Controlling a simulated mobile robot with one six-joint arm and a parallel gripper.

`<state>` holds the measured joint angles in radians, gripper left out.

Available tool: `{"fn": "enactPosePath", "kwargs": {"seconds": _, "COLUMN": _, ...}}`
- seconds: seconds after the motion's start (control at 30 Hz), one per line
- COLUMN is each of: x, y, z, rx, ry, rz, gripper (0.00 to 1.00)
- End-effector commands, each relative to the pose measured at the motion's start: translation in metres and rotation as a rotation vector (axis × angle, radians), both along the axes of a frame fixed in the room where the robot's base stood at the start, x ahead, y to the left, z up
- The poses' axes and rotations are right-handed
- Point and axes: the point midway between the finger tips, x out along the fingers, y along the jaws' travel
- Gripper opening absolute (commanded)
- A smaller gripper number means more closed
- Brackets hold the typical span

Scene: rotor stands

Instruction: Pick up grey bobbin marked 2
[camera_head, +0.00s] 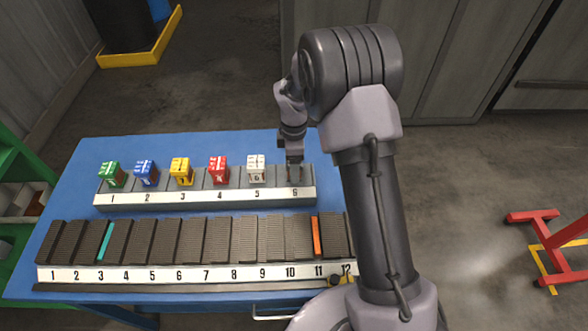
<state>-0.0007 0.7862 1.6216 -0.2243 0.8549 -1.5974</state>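I cannot make out a grey bobbin marked 2 in the head view. A grey stand (205,198) with positions 1 to 6 holds small marked cubes: green (112,174), blue (146,172), yellow (181,171), red (218,170) and white (256,168). My gripper (294,178) points down at the stand's right end, above label 6 and right of the white cube. Its fingers are small and dark, and I cannot tell whether anything is between them.
A front rack (180,275) numbered 1 to 12 holds dark ribbed blocks, with a teal strip (105,242) and an orange one (316,236). My arm covers its right end. Both stands are on a blue table (75,193). Green shelving is left, a red frame (546,245) right.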

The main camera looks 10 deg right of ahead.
Motion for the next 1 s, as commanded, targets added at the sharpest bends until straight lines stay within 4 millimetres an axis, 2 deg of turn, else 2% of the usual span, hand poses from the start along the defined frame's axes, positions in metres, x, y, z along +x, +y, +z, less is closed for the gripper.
{"fn": "enactPosePath", "kwargs": {"seconds": 0.03, "x": 0.0, "y": 0.0, "z": -0.014, "rx": -0.001, "ry": 0.002, "rz": 0.0, "gripper": 0.73}}
{"fn": "enactPosePath", "kwargs": {"seconds": 0.1, "x": 0.0, "y": 0.0, "z": -0.024, "rx": 0.0, "ry": 0.002, "rz": 0.0, "gripper": 0.73}}
{"fn": "enactPosePath", "kwargs": {"seconds": 0.3, "x": 0.0, "y": 0.0, "z": -0.023, "rx": 0.0, "ry": -0.001, "rz": 0.0, "gripper": 0.71}}
{"fn": "enactPosePath", "kwargs": {"seconds": 0.67, "x": 0.0, "y": 0.0, "z": -0.023, "rx": 0.0, "ry": -0.001, "rz": 0.0, "gripper": 0.0}}
{"fn": "enactPosePath", "kwargs": {"seconds": 1.0, "x": 0.001, "y": 0.0, "z": -0.019, "rx": 0.0, "ry": -0.001, "rz": 0.0, "gripper": 0.0}}
